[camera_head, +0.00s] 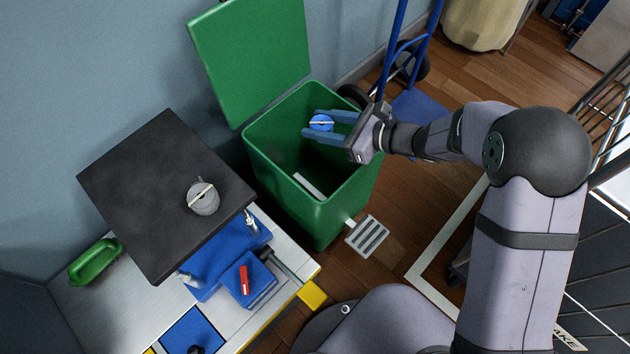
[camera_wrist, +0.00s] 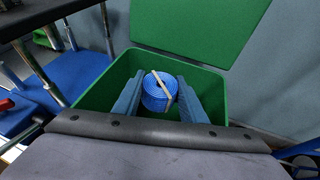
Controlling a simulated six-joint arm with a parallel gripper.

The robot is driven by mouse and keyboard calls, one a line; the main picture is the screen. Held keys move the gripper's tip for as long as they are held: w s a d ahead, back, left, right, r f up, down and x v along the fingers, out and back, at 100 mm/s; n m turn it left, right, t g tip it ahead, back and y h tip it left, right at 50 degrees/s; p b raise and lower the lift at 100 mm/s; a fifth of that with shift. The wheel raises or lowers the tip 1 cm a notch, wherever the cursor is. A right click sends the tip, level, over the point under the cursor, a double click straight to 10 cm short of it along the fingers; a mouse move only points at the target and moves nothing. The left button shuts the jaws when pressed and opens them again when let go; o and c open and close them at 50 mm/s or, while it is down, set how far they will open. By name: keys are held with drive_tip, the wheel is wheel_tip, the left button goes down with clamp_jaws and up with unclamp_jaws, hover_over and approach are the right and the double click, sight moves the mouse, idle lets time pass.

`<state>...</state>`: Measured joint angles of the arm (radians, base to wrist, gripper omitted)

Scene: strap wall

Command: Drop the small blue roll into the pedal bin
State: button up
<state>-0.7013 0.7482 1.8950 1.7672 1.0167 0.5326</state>
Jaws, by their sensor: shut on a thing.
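The small blue roll (camera_head: 321,122) has a pale band across it. My gripper (camera_head: 322,127) is shut on it, with one blue finger on each side. The roll is over the open mouth of the green pedal bin (camera_head: 262,160). In the wrist view the roll (camera_wrist: 157,92) sits between the fingertips (camera_wrist: 157,95), with the bin's green walls (camera_wrist: 205,82) around it. The bin's lid (camera_head: 250,55) stands open against the wall. A pale strip lies inside the bin. The exact height of the roll relative to the rim is hard to tell.
A grey roll (camera_head: 203,198) with a pale band lies on a dark raised board (camera_head: 150,185) left of the bin. The pedal (camera_head: 367,236) juts out in front. A blue hand truck (camera_head: 415,105) stands behind right.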

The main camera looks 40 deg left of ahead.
drive_tip(key=shift+f+b, duration=1.05)
drive_tip(key=shift+f, duration=0.65)
drive_tip(key=o, duration=1.1)
drive_tip(key=shift+o, duration=0.2)
drive_tip(key=p+v, duration=0.2)
drive_tip(key=v, duration=0.5)
drive_tip(key=shift+r, duration=0.15)
drive_tip(key=shift+d, duration=0.2)
